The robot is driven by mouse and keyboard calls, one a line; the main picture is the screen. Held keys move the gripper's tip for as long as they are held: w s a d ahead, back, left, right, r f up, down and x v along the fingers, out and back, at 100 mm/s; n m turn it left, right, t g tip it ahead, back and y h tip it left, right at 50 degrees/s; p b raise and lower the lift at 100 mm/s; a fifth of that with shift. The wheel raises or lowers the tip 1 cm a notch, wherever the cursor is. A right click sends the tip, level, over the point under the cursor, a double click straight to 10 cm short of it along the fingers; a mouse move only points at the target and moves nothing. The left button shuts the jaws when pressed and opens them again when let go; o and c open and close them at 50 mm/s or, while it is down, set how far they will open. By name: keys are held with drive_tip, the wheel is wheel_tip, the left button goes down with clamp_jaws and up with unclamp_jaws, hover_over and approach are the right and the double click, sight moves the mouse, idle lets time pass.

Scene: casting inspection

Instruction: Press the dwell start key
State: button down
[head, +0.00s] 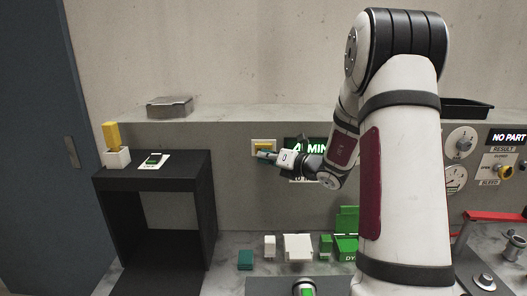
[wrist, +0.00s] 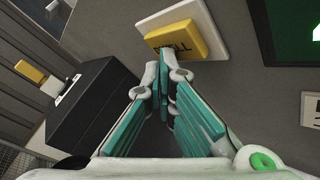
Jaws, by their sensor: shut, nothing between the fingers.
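The dwell start key is a yellow block (wrist: 190,42) on a white wall plate (wrist: 208,22); its lettering is partly hidden, with "LL" readable in the wrist view. In the head view the key (head: 264,144) sits on the grey wall, left of the green display (head: 312,143). My gripper (wrist: 164,55) is shut and empty. Its teal fingertips are at the key's lower edge and cover part of its face in the wrist view. I cannot tell whether they touch it. In the head view my gripper (head: 264,155) is right at the key.
Green and white items (head: 298,247) stand on the bench below. Gauges (head: 461,142) and a red handle (head: 497,216) are at the right.

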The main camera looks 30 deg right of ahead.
idle(0.4)
drive_tip(key=shift+s+a, duration=0.4)
drive_tip(key=shift+s, duration=0.2)
drive_tip(key=s+a+p, duration=0.1)
drive_tip(key=s, duration=0.1)
drive_tip(key=s+a, duration=0.2)
drive_tip(key=shift+s+p, duration=0.1)
drive_tip(key=shift+p, duration=0.25)
idle(0.8)
